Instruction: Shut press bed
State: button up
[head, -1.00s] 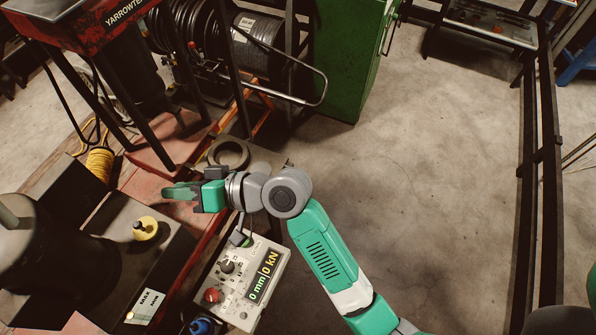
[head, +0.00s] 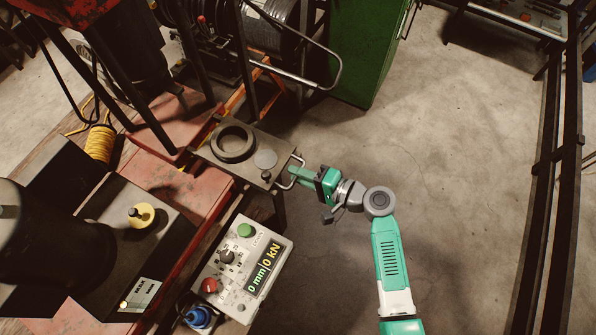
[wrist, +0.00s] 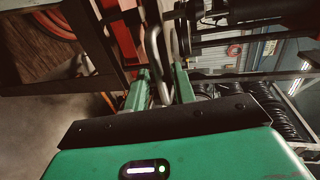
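The press bed (head: 215,155) is a dark flat plate sticking out from the red press frame in the head view. My gripper (head: 295,174) is at this handle, pointing left toward the bed. In the wrist view the handle (wrist: 154,50) runs between my two green fingers (wrist: 160,88), which stand apart with gaps beside the bar. I see no firm grip on it.
A control box (head: 240,268) with knobs and a display reading 0 mm and 0 kN stands below the bed. A green cabinet (head: 368,50) and hose reels (head: 275,40) are behind. The floor (head: 460,170) to the right is clear.

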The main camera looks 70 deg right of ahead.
jog(key=shift+w+d+f, duration=0.1)
jog(key=shift+w, duration=0.35)
grip_shut()
